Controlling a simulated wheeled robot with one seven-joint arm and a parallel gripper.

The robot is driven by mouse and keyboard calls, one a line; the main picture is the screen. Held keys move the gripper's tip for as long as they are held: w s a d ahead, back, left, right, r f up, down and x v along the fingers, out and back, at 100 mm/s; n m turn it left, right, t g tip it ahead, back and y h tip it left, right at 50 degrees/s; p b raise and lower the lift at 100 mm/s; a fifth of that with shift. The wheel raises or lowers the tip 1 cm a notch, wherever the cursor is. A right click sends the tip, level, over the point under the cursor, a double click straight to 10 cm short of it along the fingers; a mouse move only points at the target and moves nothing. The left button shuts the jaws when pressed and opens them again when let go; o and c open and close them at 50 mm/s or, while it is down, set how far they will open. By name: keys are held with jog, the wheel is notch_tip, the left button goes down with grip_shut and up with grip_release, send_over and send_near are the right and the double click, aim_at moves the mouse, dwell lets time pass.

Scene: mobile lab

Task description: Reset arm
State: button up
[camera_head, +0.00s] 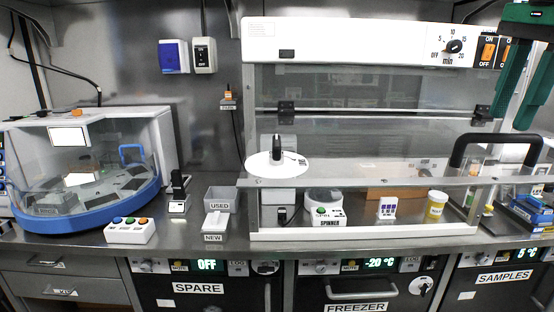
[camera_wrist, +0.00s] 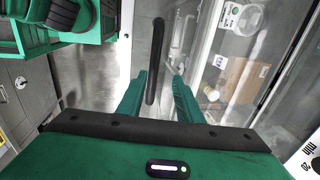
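My arm's green end shows at the top right of the head view, with my gripper (camera_head: 514,118) pointing down. In the wrist view, the two green fingers of my gripper (camera_wrist: 161,80) stand apart with a gap between them. A long black handle (camera_wrist: 157,45) shows in that gap, and I see nothing pinched between the fingers. In the head view, a black handle (camera_head: 487,139) lies below my gripper at the right end of the glass-fronted hood.
A blue rack (camera_head: 530,212) stands at the right.

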notch_tip(320, 180, up, 8)
jog(key=s, duration=0.1)
jog(key=f, duration=0.3)
jog(key=w+f, duration=0.1)
jog(key=f, duration=0.6)
jog(key=shift+w+f, duration=0.2)
jog(key=shift+f, duration=0.1)
jog(key=shift+s+f, duration=0.2)
jog(key=shift+f, duration=1.8)
